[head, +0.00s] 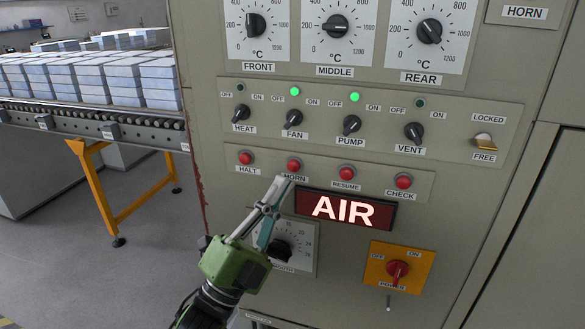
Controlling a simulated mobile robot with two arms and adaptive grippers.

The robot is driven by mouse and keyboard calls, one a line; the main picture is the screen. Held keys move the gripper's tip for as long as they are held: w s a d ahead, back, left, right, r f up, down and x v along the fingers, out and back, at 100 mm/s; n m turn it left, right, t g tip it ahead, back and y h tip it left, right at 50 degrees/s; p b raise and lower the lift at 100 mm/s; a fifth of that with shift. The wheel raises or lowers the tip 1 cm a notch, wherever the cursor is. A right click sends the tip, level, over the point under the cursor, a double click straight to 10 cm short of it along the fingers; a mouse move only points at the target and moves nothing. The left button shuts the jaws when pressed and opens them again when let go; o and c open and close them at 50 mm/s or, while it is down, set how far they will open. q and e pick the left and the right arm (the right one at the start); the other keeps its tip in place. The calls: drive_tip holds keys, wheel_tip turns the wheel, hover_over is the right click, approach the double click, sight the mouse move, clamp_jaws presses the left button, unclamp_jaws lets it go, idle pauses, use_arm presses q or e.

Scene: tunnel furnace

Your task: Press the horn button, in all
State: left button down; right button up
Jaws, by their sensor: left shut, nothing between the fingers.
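The horn button (294,165) is a red button in the row of red buttons on the grey control panel, second from the left. Its HORN label below is partly covered by my gripper. My left gripper (283,184) is shut and empty, with its fingertips just below the horn button, over the label. Whether the tips touch the panel I cannot tell; the red cap shows uncovered. A HORN nameplate (525,12) also shows at the top right of the panel. My right gripper is not in view.
Beside it are the HALT (246,158), RESUME (347,173) and CHECK (403,181) buttons. A lit AIR sign (345,209) is just right of my gripper. A timer dial (281,250) is partly behind it. Above are switches, including FAN (293,118). A roller conveyor (85,125) stands left.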

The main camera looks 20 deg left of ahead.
use_arm(q)
drive_tip(key=shift+w, duration=1.55)
drive_tip(key=shift+w, duration=0.4)
drive_tip(key=shift+w, duration=0.5)
idle(0.9)
idle(0.3)
drive_tip(key=shift+s, duration=0.95)
drive_tip(key=s, duration=0.5)
